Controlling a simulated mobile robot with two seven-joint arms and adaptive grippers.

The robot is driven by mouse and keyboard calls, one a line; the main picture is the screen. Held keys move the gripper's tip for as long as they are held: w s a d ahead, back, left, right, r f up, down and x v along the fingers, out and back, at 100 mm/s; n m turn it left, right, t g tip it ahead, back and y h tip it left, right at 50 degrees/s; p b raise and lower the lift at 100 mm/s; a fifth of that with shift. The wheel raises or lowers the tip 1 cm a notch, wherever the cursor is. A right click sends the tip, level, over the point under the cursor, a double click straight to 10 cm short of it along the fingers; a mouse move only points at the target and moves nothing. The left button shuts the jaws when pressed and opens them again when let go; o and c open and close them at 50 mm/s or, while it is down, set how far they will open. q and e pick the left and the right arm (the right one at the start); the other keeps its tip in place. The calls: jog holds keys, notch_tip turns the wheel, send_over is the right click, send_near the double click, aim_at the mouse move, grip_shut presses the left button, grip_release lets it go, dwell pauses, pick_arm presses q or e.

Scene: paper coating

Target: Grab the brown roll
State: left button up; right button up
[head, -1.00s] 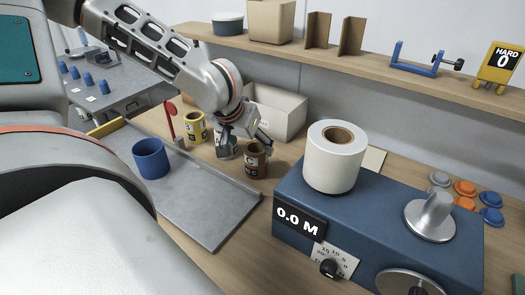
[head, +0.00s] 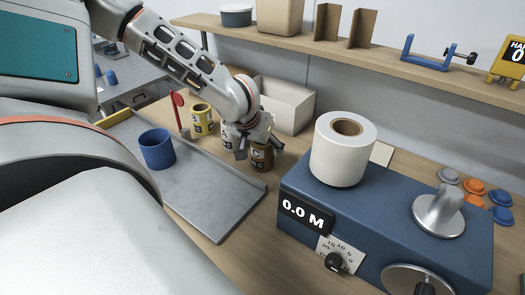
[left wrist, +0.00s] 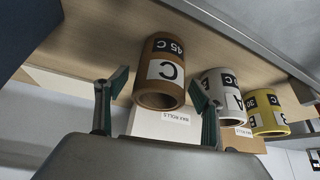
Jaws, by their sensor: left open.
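The brown roll (head: 262,158) stands upright on the table behind the grey tray, with a white label marked C. In the left wrist view the brown roll (left wrist: 157,98) appears between and beyond the two fingertips, its label reading C 45. My left gripper (head: 257,147) is open and close over the brown roll, partly hiding its top. The left wrist view shows its fingers (left wrist: 158,86) apart with nothing clamped between them. My right gripper is in neither view.
A white roll (left wrist: 221,88) marked A and a yellow roll (head: 202,119) stand beside the brown one. A blue cup (head: 157,150) stands on the grey tray (head: 205,190). A blue machine (head: 375,222) carrying a big white roll (head: 342,155) is to the right. A white box (head: 286,108) stands behind.

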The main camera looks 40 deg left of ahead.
pick_arm(q)
jog(key=c, duration=1.3)
